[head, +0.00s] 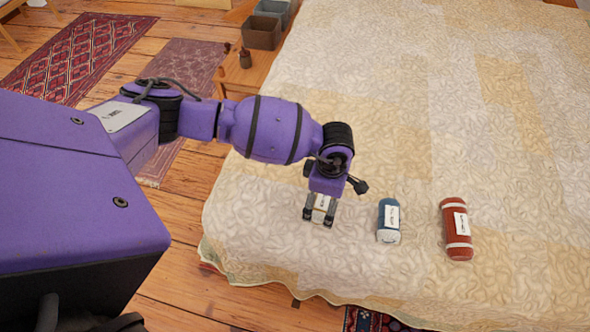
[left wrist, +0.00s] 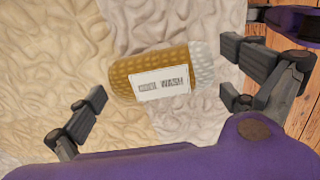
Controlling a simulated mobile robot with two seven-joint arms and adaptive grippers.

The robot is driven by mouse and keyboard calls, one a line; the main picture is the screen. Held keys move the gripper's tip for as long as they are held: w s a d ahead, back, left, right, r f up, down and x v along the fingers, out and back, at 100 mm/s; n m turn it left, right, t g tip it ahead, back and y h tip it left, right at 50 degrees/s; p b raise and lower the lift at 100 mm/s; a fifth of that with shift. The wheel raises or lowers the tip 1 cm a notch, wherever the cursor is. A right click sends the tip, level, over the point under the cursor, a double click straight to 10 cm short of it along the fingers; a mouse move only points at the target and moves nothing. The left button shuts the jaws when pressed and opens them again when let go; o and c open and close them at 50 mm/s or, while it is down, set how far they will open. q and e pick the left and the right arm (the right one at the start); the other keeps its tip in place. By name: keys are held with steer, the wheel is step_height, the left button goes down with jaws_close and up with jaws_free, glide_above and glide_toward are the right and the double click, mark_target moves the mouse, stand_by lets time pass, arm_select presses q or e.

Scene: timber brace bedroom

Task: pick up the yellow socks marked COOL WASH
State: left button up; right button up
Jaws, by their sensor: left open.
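The yellow socks (left wrist: 153,72) lie on the bed as a rolled bundle, mustard with a white end, in the left wrist view. Their white label shows "WASH"; the word before it is too blurred to read surely. My left gripper (left wrist: 168,102) is open, its fingers apart on either side of the bundle's near side. In the head view my left gripper (head: 319,217) points down over the socks near the bed's front edge, and only a pale bit of them shows between the fingers. I cannot tell whether the fingers touch them. My right gripper is out of view.
A blue roll (head: 388,221) and a red roll (head: 456,229), both labelled, lie to the right on the quilted bed (head: 420,120). A wooden bedside table (head: 242,82) with bins stands at the back left. The bed beyond the rolls is clear.

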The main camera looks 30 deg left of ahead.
arm_select(q)
steer(key=shift+w+d+f, duration=0.1)
steer(key=shift+f, duration=0.7)
steer(key=shift+c, duration=0.5)
steer(key=c, duration=0.8)
steer(key=shift+r, duration=0.1)
